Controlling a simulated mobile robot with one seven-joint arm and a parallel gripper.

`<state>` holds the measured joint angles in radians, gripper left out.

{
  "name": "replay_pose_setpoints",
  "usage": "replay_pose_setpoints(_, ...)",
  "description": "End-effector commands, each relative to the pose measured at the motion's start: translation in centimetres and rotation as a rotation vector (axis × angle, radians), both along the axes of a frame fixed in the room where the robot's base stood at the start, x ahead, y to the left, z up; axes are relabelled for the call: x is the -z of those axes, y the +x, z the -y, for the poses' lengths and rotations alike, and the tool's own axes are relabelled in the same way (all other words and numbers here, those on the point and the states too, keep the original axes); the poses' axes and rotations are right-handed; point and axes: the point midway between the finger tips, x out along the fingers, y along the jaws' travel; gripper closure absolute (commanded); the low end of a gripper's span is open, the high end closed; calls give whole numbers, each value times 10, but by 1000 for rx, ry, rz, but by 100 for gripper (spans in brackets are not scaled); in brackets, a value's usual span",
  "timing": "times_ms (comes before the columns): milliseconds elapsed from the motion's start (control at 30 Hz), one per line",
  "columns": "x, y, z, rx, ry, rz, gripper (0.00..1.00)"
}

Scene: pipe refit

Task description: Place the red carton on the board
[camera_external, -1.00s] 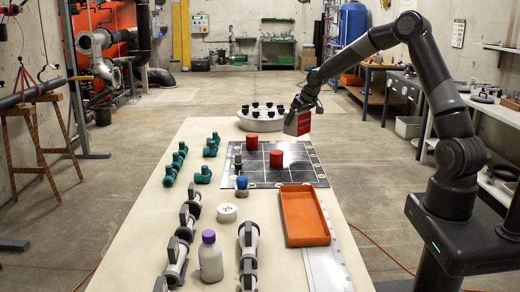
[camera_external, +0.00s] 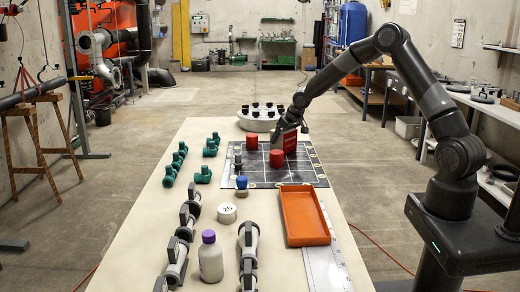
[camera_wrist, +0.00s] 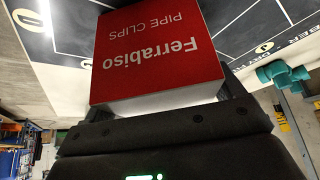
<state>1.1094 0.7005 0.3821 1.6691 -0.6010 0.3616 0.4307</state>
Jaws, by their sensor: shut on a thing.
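The red carton (camera_external: 291,141) is held in my gripper (camera_external: 284,133), above or on the right back part of the black board (camera_external: 311,178). I cannot tell whether its bottom touches the board. In the wrist view the carton (camera_wrist: 158,50) shows its red face with upside-down "Ferrabiso PIPE CLIPS" lettering and a white side. My gripper (camera_wrist: 160,108) is shut on it, with a finger at each side. The board (camera_wrist: 105,12) has white lines and round labels, partly hidden by the carton.
Two red cylinders (camera_external: 252,141) (camera_external: 276,158) stand on the board, one close to the carton. A blue-topped piece (camera_external: 241,183) is at its front edge. An orange tray (camera_external: 305,216) lies in front. Green fittings (camera_external: 203,175) stand to the left, and a round holder (camera_external: 260,122) behind.

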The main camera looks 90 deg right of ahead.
Motion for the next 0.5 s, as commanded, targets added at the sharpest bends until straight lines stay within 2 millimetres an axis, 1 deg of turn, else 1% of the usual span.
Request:
replay_pose_setpoints(100, 3, 0, 0, -1, 0, 0, 45)
replay_pose_setpoints(133, 3, 0, 0, 0, 1, -1, 11)
replay_pose_setpoints(267, 3, 0, 0, 0, 1, -1, 1)
replay_pose_setpoints(500, 2, 0, 0, 0, 0, 0, 0)
